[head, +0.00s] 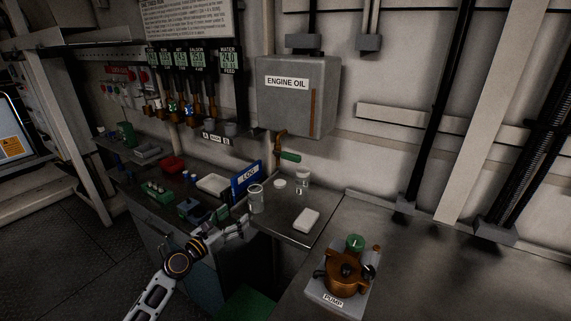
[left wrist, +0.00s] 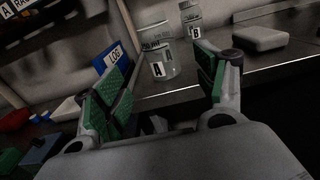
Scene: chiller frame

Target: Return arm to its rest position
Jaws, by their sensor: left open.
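My left gripper (head: 238,226) is open and empty, in front of the bench edge, near the jar at the corner. In the left wrist view its two green-padded fingers (left wrist: 168,95) stand wide apart with nothing between them. Beyond them stand a clear jar labelled A (left wrist: 158,68) and a clear jar labelled B (left wrist: 193,22). In the head view jar A (head: 256,199) stands upright on the steel bench top, with jar B (head: 302,180) behind it to the right. My left arm comes up from the lower left. My right gripper is not in view.
The bench (head: 285,222) holds a white block (head: 306,220). A blue LOG binder (head: 246,178) stands left of jar A. The grey ENGINE OIL tank (head: 290,97) has a tap (head: 282,142) below it. A copper pump (head: 347,273) sits at right. The dark floor at left is clear.

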